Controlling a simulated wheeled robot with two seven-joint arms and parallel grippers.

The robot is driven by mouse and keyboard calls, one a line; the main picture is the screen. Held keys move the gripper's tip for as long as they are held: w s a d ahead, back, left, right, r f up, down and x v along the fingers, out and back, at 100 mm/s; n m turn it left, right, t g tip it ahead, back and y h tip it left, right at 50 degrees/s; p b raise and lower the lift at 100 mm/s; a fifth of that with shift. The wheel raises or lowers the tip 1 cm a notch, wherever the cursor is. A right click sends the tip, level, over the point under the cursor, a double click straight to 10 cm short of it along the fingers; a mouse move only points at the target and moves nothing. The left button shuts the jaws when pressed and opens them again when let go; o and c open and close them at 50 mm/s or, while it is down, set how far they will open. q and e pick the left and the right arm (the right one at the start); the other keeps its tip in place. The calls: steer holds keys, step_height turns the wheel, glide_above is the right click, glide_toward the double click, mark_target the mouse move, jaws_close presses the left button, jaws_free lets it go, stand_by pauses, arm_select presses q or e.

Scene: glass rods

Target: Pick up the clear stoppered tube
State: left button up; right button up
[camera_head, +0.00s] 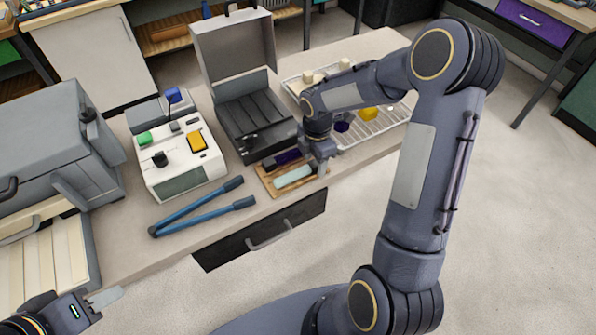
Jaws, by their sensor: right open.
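A pale, clear-looking tube (293,177) lies on a small wooden board (264,176) near the front edge of the bench. A dark purple tube (284,158) lies just behind it on the same board. My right gripper (321,167) is open and points down at the right end of the board, close to the right end of the pale tube. I cannot tell whether it touches the tube, and that end is partly hidden. My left gripper (105,298) is low at the left, away from the tubes; its jaw state is unclear.
A wire rack (375,128) holding small items is at the right. A drawer (270,230) is below.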

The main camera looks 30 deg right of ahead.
steer(key=c, duration=1.1)
steer(key=shift+r, duration=0.1)
